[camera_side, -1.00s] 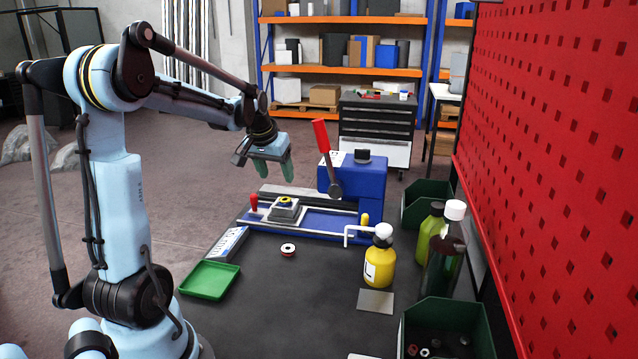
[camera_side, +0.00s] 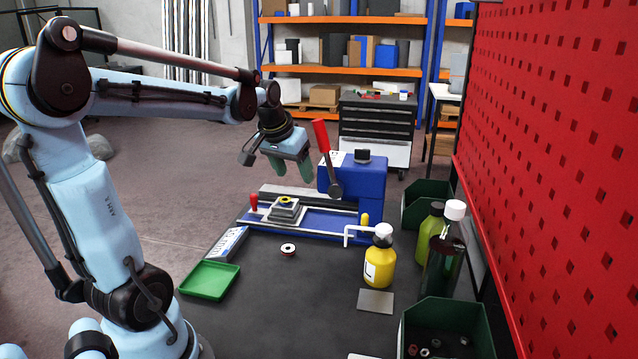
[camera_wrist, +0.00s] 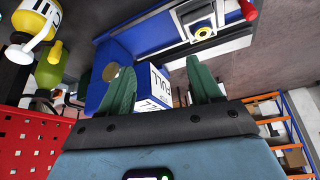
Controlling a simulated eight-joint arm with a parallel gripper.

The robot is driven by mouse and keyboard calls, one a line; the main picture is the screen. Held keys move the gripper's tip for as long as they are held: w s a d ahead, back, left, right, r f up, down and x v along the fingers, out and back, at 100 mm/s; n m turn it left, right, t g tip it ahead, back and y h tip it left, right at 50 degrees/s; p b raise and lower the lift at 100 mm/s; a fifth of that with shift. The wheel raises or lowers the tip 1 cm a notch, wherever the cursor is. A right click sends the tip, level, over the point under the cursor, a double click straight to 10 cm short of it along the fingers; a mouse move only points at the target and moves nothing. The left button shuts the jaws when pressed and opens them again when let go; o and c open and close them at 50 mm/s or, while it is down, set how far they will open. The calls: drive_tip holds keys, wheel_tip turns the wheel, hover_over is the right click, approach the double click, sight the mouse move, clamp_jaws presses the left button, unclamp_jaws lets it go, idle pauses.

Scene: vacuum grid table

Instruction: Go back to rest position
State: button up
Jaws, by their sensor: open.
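My gripper (camera_side: 290,167) is open and empty in the side view. Its green fingers point down, above and behind the blue press machine (camera_side: 318,216) at the table's far edge. In the wrist view my gripper (camera_wrist: 160,85) shows its two green fingers spread apart, with nothing held between them.
The red lever (camera_side: 321,135) stands up just right of my gripper. Green bins (camera_side: 448,318) and a red pegboard (camera_side: 560,170) line the right side.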

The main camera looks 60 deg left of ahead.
drive_tip(key=s+d+f+m+t+h, duration=0.1)
drive_tip(key=s+d+f+m, duration=0.1)
drive_tip(key=d, duration=0.9)
drive_tip(key=s+d+f+m+t+h, duration=0.1)
drive_tip(key=s+d+f+m, duration=0.1)
drive_tip(key=d, duration=0.8)
drive_tip(key=shift+s+d+f+m+t+h, duration=0.15)
drive_tip(key=shift+s+d+m+t+h, duration=0.2)
drive_tip(key=shift+s+m, duration=0.45)
